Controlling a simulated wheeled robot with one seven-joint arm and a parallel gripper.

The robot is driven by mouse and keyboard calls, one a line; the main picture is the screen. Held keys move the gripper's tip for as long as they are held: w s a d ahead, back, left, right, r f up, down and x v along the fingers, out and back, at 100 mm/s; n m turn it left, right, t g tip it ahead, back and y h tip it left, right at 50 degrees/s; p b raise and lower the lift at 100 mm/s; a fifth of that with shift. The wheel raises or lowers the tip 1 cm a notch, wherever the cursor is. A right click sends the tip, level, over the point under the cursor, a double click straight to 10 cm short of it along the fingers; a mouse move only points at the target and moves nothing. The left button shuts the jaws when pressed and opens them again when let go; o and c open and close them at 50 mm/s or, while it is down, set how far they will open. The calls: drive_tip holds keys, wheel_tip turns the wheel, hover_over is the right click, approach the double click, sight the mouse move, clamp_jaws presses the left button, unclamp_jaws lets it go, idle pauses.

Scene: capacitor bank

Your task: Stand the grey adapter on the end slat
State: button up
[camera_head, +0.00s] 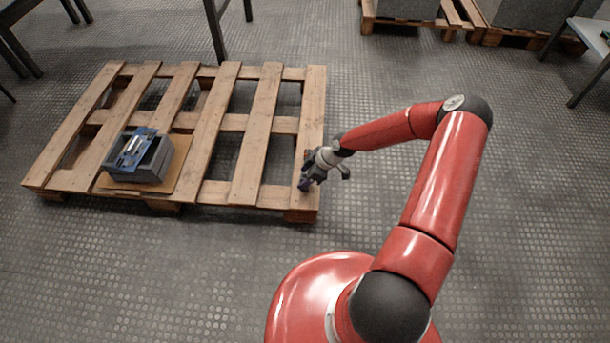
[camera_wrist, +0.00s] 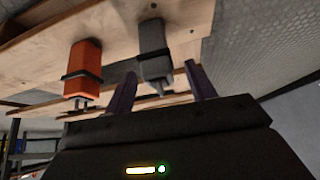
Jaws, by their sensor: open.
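The grey adapter (camera_wrist: 155,52) appears to stand upright on the end slat (camera_head: 315,105), its wide end against the wood and its narrow tip pointing away from it. The wrist view seems upside down, with the slat's wood (camera_wrist: 205,15) at its top. My gripper (camera_wrist: 160,86) is open, its two dark purple fingers either side of the adapter's narrow tip, with gaps showing. In the head view my gripper (camera_head: 303,185) is at the near end of the end slat and hides the adapter.
An orange adapter (camera_wrist: 83,70) with a black band stands beside the grey one. A grey bin (camera_head: 155,164) with a blue item (camera_head: 135,147) sits on the pallet's left part. Open gaps lie between slats. The floor (camera_head: 530,190) to the right is clear.

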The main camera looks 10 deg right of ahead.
drive_tip(key=v, duration=1.1)
drive_tip(key=s+r+m+h, duration=0.4)
drive_tip(key=s+r, duration=0.2)
drive_tip(key=r, duration=0.6)
drive_tip(key=s+r+m+h, duration=0.35)
drive_tip(key=s+r, duration=0.25)
drive_tip(key=r, duration=0.7)
drive_tip(key=s+a+r+m+t, duration=0.1)
drive_tip(key=s+a+r+m, duration=0.1)
drive_tip(key=s+r, duration=0.3)
drive_tip(key=s+a+r+m+t+y, duration=0.1)
drive_tip(key=s+a+r+m+t, duration=0.1)
drive_tip(key=s+r, duration=0.4)
drive_tip(key=s+a+m, duration=0.1)
drive_tip(key=s+m, duration=0.1)
drive_tip(key=shift+s+r+p, duration=0.35)
drive_tip(key=shift+s, duration=0.05)
drive_tip(key=shift+y, duration=0.25)
drive_tip(key=shift+r, duration=0.1)
